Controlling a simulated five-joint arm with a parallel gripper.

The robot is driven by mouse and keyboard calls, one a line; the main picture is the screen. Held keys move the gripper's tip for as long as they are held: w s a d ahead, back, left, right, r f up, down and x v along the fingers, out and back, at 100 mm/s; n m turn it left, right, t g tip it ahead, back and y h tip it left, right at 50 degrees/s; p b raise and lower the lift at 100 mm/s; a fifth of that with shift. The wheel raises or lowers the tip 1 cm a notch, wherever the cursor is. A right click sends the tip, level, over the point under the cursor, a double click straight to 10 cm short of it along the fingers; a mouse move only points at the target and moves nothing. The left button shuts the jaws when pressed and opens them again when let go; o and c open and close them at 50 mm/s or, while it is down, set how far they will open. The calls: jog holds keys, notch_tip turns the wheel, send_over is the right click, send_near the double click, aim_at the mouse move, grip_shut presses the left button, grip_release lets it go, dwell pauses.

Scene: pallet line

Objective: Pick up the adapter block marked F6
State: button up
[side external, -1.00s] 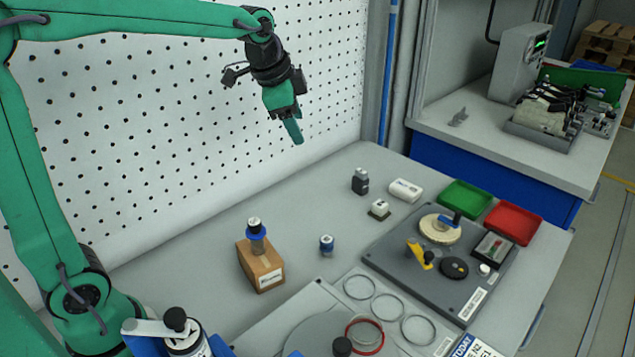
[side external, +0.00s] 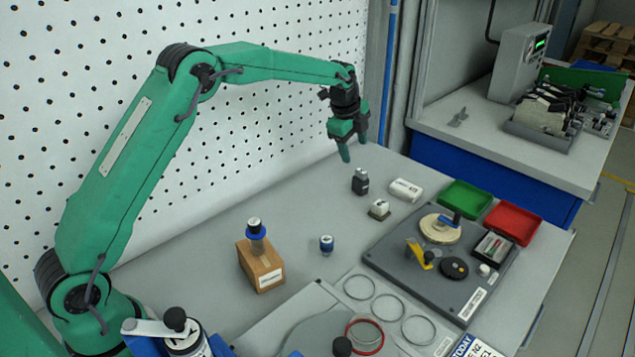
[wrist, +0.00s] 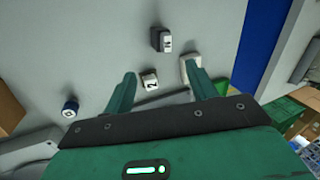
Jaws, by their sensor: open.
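My gripper (side external: 354,148) is open and empty, pointing down above the far part of the bench; its two fingers also show in the wrist view (wrist: 160,75). Below it stands a dark block with a light label (side external: 360,184), which lies ahead of the fingertips in the wrist view (wrist: 156,40). A small white-topped block (side external: 379,210) shows between the fingers in the wrist view (wrist: 149,80), apart from them. A white rounded block (side external: 405,190) is partly hidden by the right finger in the wrist view (wrist: 184,72). I cannot read F6 on any block.
A small blue cylinder (side external: 327,244) and a wooden block with a blue-collared knob (side external: 265,270) stand nearer the arm. A grey fixture plate (side external: 395,262) lies to the right, by a green tray (side external: 447,200) and red tray (side external: 535,235). The perforated wall (side external: 260,140) rises behind.

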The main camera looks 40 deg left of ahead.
aim_at(359, 173)
jog(key=shift+m, duration=0.7)
jog(key=shift+w+x, duration=0.25)
jog(key=shift+x, duration=1.4)
jog(key=shift+w+x, duration=0.2)
jog(key=shift+x, duration=1.45)
jog(key=shift+a, duration=0.1)
jog(key=shift+x, duration=2.5)
jog(key=shift+s, duration=0.1)
jog(key=c, duration=1.1)
